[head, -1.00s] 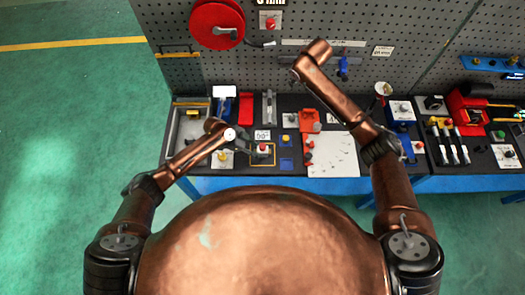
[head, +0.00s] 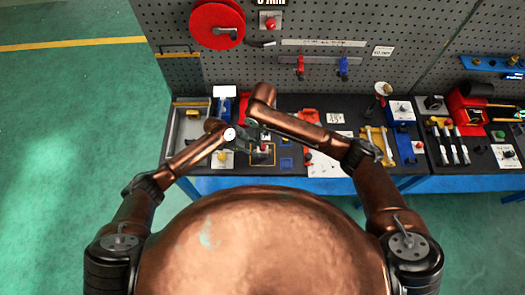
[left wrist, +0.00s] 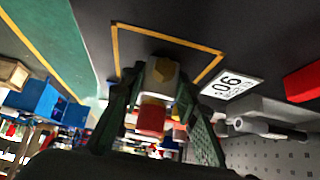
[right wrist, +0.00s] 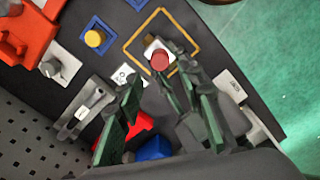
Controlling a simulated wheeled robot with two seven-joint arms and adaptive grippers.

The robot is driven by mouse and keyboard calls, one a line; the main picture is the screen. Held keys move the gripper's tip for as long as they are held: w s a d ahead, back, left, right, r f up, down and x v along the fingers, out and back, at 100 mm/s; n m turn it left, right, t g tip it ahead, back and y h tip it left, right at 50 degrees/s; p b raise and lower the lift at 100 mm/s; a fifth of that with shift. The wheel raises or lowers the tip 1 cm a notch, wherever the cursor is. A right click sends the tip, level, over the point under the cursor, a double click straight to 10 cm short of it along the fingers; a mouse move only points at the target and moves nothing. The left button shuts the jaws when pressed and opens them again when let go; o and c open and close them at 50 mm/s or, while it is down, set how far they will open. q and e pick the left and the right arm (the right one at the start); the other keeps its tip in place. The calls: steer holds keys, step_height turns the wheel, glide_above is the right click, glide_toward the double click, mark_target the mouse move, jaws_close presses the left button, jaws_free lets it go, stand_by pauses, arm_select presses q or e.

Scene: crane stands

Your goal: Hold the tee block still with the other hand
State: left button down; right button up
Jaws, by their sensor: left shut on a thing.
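The tee block (left wrist: 153,119), pale with a red end and a yellow hex part, sits inside a yellow square outline on the dark bench. In the right wrist view its round red end (right wrist: 160,60) faces up. My left gripper (left wrist: 160,88) is shut on the tee block, one finger on each side. In the head view the tee block (head: 264,147) shows partly beside the left gripper. My right gripper (right wrist: 168,92) is open and empty, above and to one side of the tee block, apart from it. The tee block's lower part is mostly hidden by the left fingers.
A "90" label (left wrist: 231,85) lies beside the outline. A blue pad with a yellow knob (right wrist: 95,38) and a grey bracket (right wrist: 85,115) are close by. The pegboard (head: 320,70) rises behind the bench.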

steer(key=shift+f, duration=3.65)
steer(key=shift+c, duration=0.4)
jaws_close()
steer(key=shift+r, duration=0.1)
steer(key=n, duration=0.3)
steer(key=shift+w, duration=0.1)
steer(key=shift+n, duration=1.1)
